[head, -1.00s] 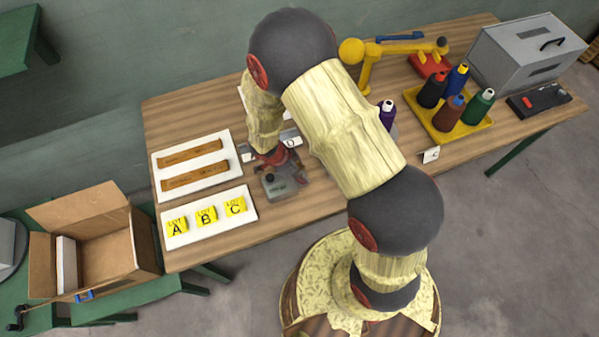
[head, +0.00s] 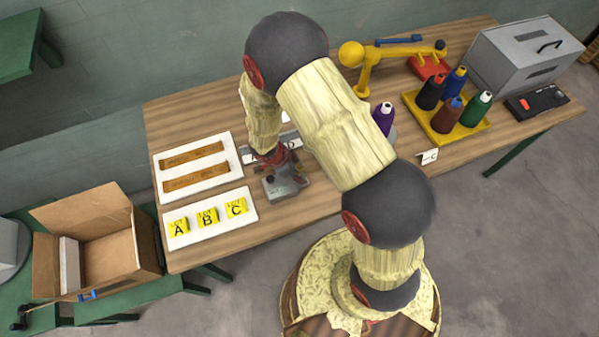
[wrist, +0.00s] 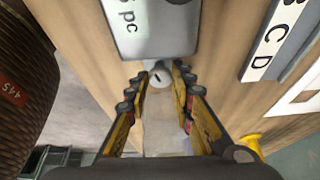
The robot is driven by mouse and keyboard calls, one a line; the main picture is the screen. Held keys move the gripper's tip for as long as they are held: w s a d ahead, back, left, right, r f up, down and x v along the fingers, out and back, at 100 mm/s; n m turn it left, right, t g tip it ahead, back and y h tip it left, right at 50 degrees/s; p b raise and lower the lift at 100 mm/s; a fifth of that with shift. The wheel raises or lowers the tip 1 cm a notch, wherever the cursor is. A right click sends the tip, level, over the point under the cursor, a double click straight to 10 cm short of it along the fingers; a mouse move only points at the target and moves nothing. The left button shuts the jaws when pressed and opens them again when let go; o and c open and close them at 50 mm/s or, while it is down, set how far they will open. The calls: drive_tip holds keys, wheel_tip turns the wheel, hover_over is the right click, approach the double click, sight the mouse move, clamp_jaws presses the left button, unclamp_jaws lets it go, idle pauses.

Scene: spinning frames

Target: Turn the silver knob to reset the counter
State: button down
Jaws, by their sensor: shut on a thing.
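The counter is a small grey box (head: 293,188) on the wooden table, in front of my wrist in the head view. Its grey top (wrist: 155,28) with "pc" lettering shows in the wrist view. The silver knob (wrist: 160,76) sticks out from the counter's near side in the wrist view, with a dark slot mark on it. My gripper (wrist: 160,82) has one finger on each side of the knob and is shut on it. In the head view my gripper (head: 272,162) is partly hidden by my wrist, and the knob cannot be made out.
A board with lot cards A, B, C (head: 244,218) lies left of the counter. A white board with brown strips (head: 160,178) lies behind it. A lettered strip (wrist: 262,62) is close by on the right in the wrist view. A brown ribbed object (wrist: 20,80) is at left there.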

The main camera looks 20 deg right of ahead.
drive_tip(key=m+p, duration=0.1)
drive_tip(key=p, duration=0.3)
drive_tip(key=shift+r+m+g, duration=0.35)
drive_tip(key=shift+m+g, duration=0.05)
drive_tip(key=m+p, duration=0.1)
drive_tip(key=p, duration=0.3)
drive_tip(key=shift+w+m+g, duration=0.1)
drive_tip(key=shift+m+g, duration=0.3)
drive_tip(key=m+p, duration=0.1)
drive_tip(key=p, duration=0.1)
drive_tip(key=m+g+p, duration=0.1)
drive_tip(key=m+p, duration=0.1)
drive_tip(key=shift+w+d+f+y, duration=0.1)
drive_tip(key=shift+w+f+y, duration=0.05)
drive_tip(key=shift+f+y, duration=0.2)
drive_tip(key=c, duration=1.5)
unclamp_jaws()
drive_tip(key=shift+c, duration=0.2)
drive_tip(key=shift+r, duration=0.1)
